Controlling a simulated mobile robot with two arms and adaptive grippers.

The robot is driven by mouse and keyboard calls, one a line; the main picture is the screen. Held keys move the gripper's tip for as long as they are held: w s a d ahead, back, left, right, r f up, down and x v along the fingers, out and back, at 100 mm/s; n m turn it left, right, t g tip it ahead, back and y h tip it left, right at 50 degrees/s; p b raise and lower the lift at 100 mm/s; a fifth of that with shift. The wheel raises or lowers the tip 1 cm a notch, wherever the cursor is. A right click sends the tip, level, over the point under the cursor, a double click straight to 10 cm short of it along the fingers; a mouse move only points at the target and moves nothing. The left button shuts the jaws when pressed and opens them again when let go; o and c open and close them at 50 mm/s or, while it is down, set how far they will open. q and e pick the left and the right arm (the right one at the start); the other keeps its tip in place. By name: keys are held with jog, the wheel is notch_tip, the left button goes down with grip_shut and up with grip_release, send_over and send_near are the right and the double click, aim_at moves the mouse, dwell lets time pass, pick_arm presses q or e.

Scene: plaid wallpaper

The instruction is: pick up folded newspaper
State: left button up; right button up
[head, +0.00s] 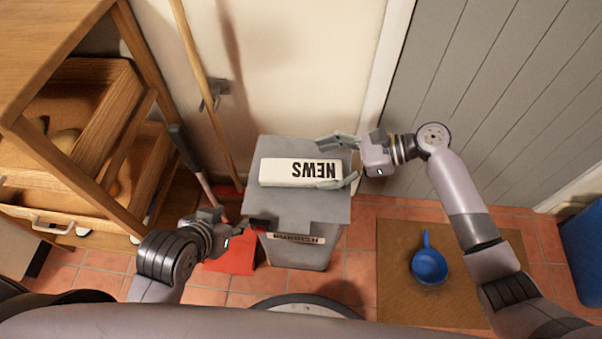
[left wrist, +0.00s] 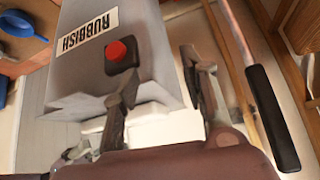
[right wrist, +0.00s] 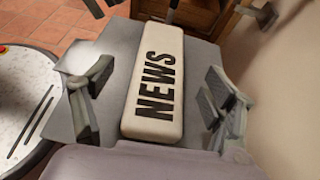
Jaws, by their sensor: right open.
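The folded newspaper (head: 290,172) is a white flat block marked NEWS, lying on the grey lid of the rubbish bin (head: 290,213). It also shows in the right wrist view (right wrist: 155,85). My right gripper (head: 333,163) is open at the newspaper's right end. Its fingers stand on either side of the newspaper, with gaps visible in the right wrist view. My left gripper (head: 237,221) is open and empty, low beside the bin's front left corner. In the left wrist view its fingers (left wrist: 165,85) are apart near the bin's red button (left wrist: 116,51).
A wooden drawer cabinet (head: 75,150) stands at the left. A broom handle (head: 205,85) leans on the wall behind the bin, with a red dustpan (head: 233,257) beside it. A blue pan (head: 429,262) lies on a brown mat (head: 395,300) at the right.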

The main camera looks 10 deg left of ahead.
aim_at(297, 169)
jog(key=shift+a+f, duration=0.3)
jog(key=shift+a, duration=0.3)
pick_arm(q)
jog(key=w+d+r+t, duration=0.1)
jog(key=w+r+t, duration=0.1)
jog(key=w+d+r+t+h+b, duration=0.1)
jog(key=w+r+t, duration=0.1)
jog(key=w+r, duration=0.1)
jog(key=w+d+r+t+b, duration=0.1)
jog(key=w+r+t, duration=0.1)
jog(key=w+r, duration=0.1)
jog(key=shift+w+d+h, duration=0.2)
jog(key=shift+h, duration=0.2)
pick_arm(e)
jog(key=x, duration=0.4)
jog(key=shift+w+a+f, duration=0.1)
jog(key=shift+a+f, duration=0.1)
jog(key=shift+f, duration=0.15)
jog(key=shift+a, duration=0.2)
pick_arm(q)
jog(key=shift+w+d+r+t, duration=0.1)
jog(key=shift+w+r+t, duration=0.1)
jog(key=shift+r+t, duration=0.25)
jog(key=shift+f, duration=0.1)
pick_arm(e)
jog(key=shift+c, duration=0.5)
jog(key=c, duration=1.2)
jog(key=shift+r, duration=0.1)
